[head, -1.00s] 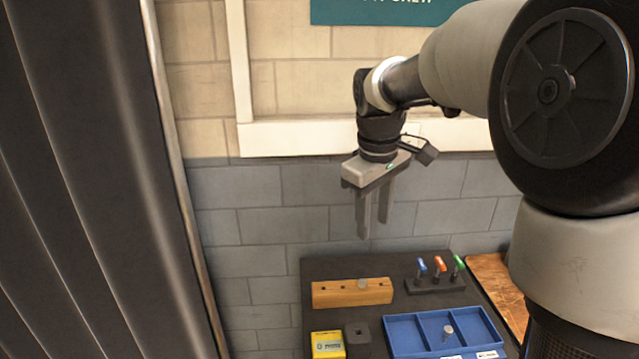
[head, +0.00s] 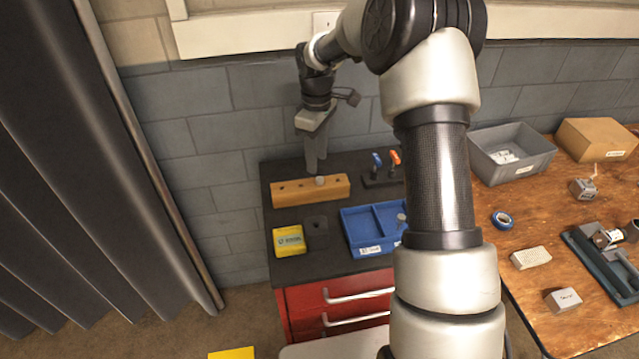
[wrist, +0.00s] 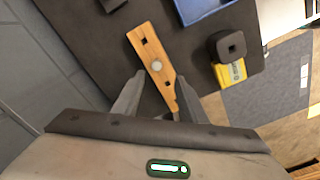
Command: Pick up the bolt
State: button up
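A grey round-headed bolt (head: 320,181) stands in the wooden block (head: 290,193) with holes along its top. In the wrist view the bolt head (wrist: 157,66) shows as a pale disc on the block (wrist: 141,36). A second grey bolt-like piece (head: 401,217) stands in the blue tray (head: 361,232). My gripper (head: 315,168) points down just above and behind the block in the head view. The bolt's shank is hidden.
A yellow box (head: 289,241) and a dark square piece (head: 316,226) sit in front of the block. A dark rack with coloured-handled tools (head: 380,180) stands to the right. A wooden bench (head: 521,285) with a grey bin (head: 512,154) lies further right.

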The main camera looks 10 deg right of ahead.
aim_at(320, 179)
jog(key=shift+w+d+f, duration=0.1)
jog(key=shift+d+f, duration=0.1)
jog(key=shift+f, duration=1.5)
jog(key=shift+w+d+f, duration=0.1)
jog(key=shift+d+f, duration=0.05)
jog(key=shift+f, duration=1.5)
grip_shut()
